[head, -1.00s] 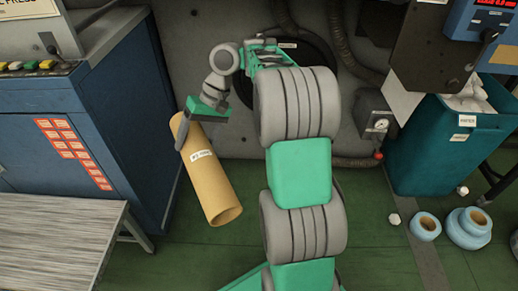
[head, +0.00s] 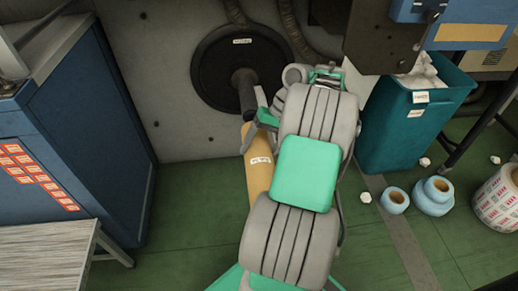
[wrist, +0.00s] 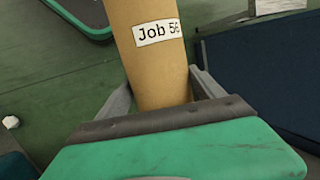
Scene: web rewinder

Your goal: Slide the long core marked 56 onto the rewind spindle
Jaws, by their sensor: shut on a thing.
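The long core (head: 257,172) is a tan cardboard tube with a white label. In the wrist view the label on the core (wrist: 150,65) reads "Job 56". My gripper (head: 258,122) is shut on the core, with a finger on each side of it; it also shows in the wrist view (wrist: 165,98). The core slants, its far end near the spindle's end in the head view. The rewind spindle (head: 244,90) is a dark shaft sticking out of a round black disc (head: 212,72) on the grey wall. Whether core and spindle touch is unclear. My arm hides part of the core.
A blue cabinet (head: 75,130) stands on the left with a grey slatted table (head: 45,250) before it. A teal bin (head: 405,130) stands right, near blue rolls (head: 432,197) and a printed roll (head: 500,205).

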